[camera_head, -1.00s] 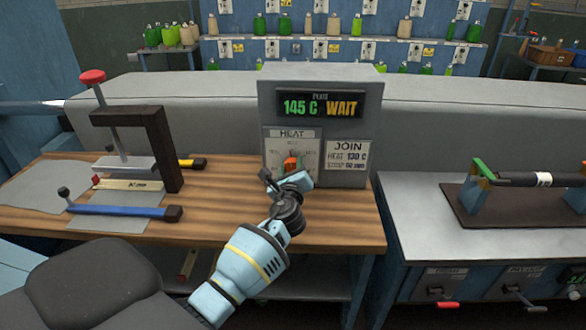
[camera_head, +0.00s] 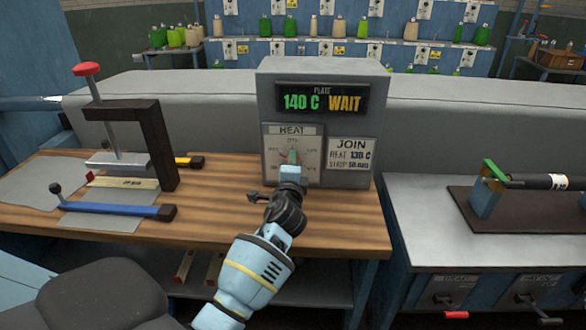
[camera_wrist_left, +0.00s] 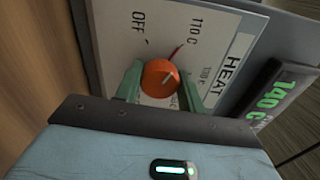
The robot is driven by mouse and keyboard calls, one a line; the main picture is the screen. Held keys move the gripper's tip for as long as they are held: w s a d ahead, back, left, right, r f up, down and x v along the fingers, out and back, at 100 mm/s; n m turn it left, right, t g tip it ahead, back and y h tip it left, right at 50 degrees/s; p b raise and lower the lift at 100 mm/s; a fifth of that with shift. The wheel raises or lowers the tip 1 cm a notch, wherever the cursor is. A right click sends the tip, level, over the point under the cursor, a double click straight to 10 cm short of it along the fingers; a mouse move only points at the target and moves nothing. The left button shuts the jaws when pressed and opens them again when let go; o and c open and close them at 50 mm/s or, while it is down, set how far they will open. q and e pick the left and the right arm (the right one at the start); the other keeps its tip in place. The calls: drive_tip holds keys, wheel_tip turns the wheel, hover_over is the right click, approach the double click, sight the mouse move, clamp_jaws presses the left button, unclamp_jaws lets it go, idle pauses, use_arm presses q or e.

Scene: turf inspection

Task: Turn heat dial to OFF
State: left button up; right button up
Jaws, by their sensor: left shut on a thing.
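The heat dial is an orange-red round knob (camera_wrist_left: 160,78) on a white HEAT panel (camera_head: 311,135). In the left wrist view, OFF is printed left of the knob, 110 C above it and 130 C to its right. My left gripper (camera_head: 291,157) is shut on the knob, with a green finger on either side. It hides most of the knob in the head view. The display (camera_head: 321,99) above reads 140 C WAIT. My right gripper is out of view.
A JOIN sign (camera_head: 350,154) sits right of the dial. A clamp stand (camera_head: 140,125) and a blue-handled tool (camera_head: 115,208) are at the left of the wooden bench (camera_head: 330,222). Bare wood lies below the control box. A roller (camera_head: 535,182) is on the right bench.

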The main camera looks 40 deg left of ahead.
use_arm(q)
drive_tip(key=n+b, duration=0.1)
drive_tip(key=n, duration=0.5)
drive_tip(key=shift+d+f+n+b, duration=0.1)
drive_tip(key=shift+f+n+b, duration=0.05)
drive_tip(key=shift+n+b, duration=0.2)
drive_tip(key=n, duration=0.3)
drive_tip(key=shift+b, duration=0.3)
drive_tip(key=shift+n, duration=0.75)
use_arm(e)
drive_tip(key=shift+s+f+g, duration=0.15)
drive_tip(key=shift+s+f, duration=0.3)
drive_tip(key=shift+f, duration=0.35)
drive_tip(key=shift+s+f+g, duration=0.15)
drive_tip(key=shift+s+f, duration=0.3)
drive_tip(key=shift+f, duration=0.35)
use_arm(q)
drive_tip(key=o, duration=1)
drive_tip(key=shift+v, duration=3.85)
drive_tip(key=shift+s, duration=0.1)
